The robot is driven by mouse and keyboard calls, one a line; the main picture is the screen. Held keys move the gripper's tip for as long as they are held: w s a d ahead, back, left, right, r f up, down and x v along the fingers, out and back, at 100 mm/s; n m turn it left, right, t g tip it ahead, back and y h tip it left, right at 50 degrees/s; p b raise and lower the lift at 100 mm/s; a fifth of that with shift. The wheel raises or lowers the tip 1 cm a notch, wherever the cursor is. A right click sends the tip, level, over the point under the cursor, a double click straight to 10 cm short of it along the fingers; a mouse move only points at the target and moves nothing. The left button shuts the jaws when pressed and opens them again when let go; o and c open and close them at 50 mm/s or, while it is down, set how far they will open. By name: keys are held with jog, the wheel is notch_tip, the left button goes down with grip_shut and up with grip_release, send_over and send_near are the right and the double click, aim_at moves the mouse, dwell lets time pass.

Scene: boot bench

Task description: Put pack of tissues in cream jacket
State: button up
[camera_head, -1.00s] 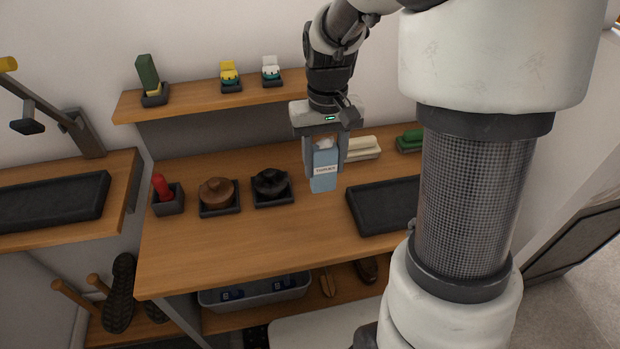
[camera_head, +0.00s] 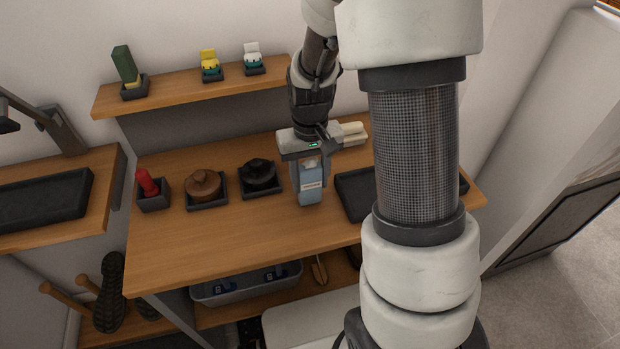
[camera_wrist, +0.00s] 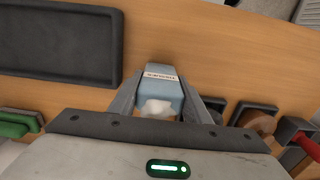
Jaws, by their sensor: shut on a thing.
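The pack of tissues (camera_head: 310,190) is light blue with a white label and a white tissue at its top. My gripper (camera_head: 308,178) is shut on it, one finger on each side, above the wooden bench top. I cannot tell if its base touches the wood. In the wrist view the pack (camera_wrist: 160,88) sits between the two fingers (camera_wrist: 160,105), label at the far end. No cream jacket shows in these frames.
Left of the pack, a black tin (camera_head: 258,174), a brown tin (camera_head: 203,184) and a red-handled item (camera_head: 147,182) sit in dark holders. An empty dark tray (camera_head: 352,196) lies to the right, partly behind my arm. The front bench top (camera_head: 235,240) is clear.

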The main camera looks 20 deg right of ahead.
jog(key=shift+f, duration=0.2)
jog(key=o, duration=1)
jog(key=shift+o, duration=0.2)
